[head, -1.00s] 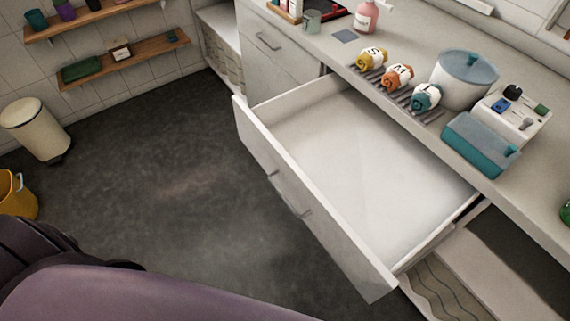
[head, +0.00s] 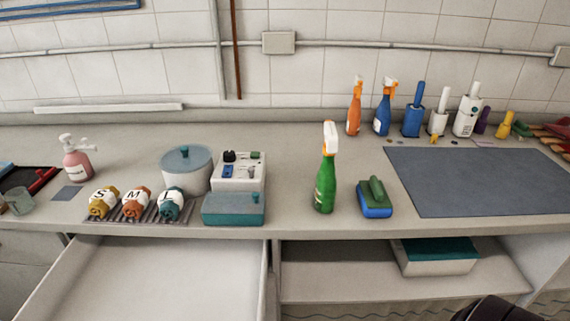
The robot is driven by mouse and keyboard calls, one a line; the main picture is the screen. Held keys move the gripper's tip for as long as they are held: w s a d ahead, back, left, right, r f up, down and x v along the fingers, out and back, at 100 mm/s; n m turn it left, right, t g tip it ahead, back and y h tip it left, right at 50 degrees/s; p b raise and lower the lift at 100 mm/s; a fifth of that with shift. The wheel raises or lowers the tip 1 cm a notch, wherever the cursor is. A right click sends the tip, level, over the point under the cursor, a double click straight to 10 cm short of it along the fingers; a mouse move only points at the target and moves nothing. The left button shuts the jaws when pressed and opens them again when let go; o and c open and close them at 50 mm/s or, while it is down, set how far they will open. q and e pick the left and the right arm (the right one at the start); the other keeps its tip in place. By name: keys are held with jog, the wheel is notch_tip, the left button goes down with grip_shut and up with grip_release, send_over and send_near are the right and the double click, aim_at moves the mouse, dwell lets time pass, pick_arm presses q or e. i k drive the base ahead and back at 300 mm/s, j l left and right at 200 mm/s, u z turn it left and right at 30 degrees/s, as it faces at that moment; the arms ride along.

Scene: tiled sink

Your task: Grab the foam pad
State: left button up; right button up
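A blue pad with a green handle-like top (head: 375,199) lies on the counter, right of a green spray bottle (head: 326,172); it looks most like the foam pad. A small flat grey square (head: 67,194) lies at the left of the counter; I cannot tell its material. Neither of my grippers shows in the head view. A dark rounded shape, likely part of my own arm, shows at the bottom right edge.
An open, empty white drawer (head: 140,285) juts out at the lower left. Rolled cloths (head: 136,203), a lidded pot (head: 187,170) and a teal-fronted box (head: 233,209) stand left. A dark mat (head: 480,182) lies right; bottles stand behind. Counter in front of the mat is clear.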

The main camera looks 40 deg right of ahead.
aim_at(374, 200)
jog(key=k+j+z, duration=0.2)
jog(key=z, duration=1.5)
